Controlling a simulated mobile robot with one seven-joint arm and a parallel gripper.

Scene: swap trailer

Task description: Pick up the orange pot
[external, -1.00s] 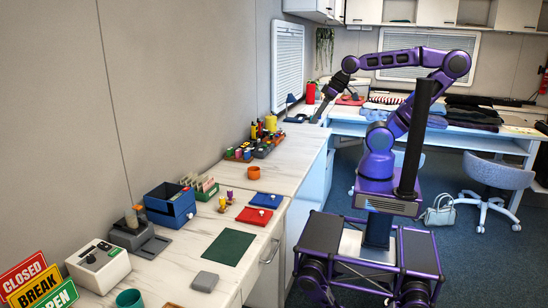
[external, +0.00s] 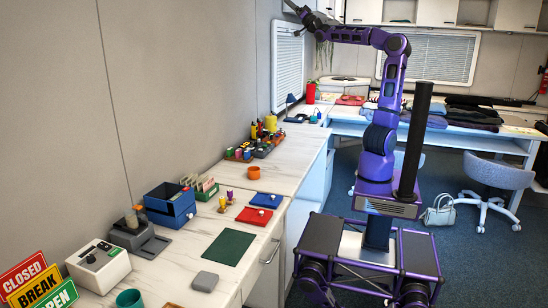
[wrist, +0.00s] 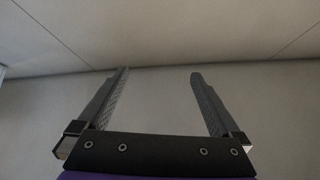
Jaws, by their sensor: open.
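The orange pot (external: 254,172) is a small round pot standing upright on the white counter (external: 284,178) in the external view. My gripper (external: 297,22) is raised high near the top edge of the external view, far above the counter and the pot. In the wrist view my gripper (wrist: 160,75) is open, with its two fingers wide apart and nothing between them. Only plain wall and ceiling panels show beyond the fingers there, and the pot is not in the wrist view.
Nearer are a blue box (external: 170,205), a red mat (external: 254,216), a blue mat (external: 266,200) and a green mat (external: 229,247). The wall (external: 190,80) runs along the counter's left. Counter around the pot is clear.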

